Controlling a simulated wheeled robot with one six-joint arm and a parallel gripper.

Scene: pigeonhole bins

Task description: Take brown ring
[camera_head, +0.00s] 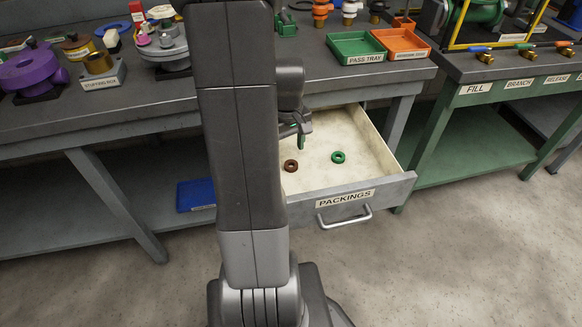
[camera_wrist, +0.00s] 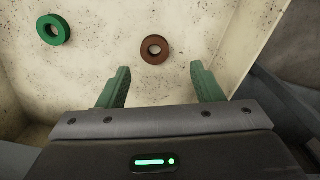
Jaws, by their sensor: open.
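The brown ring (camera_head: 291,166) lies flat in the open drawer marked PACKINGS (camera_head: 345,197), just right of my arm in the head view. In the wrist view the brown ring (camera_wrist: 154,49) lies ahead of the fingertips, roughly between their lines and apart from them. My gripper (camera_wrist: 160,80) is open and empty, with two green fingers spread. In the head view my gripper (camera_head: 300,140) hangs over the drawer, above and near the brown ring, partly hidden by my arm.
A green ring (camera_head: 338,157) lies right of the brown ring in the drawer; it also shows in the wrist view (camera_wrist: 64,29). The drawer's walls surround both rings. A green pass tray (camera_head: 356,46) and an orange tray (camera_head: 400,43) stand on the bench above.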

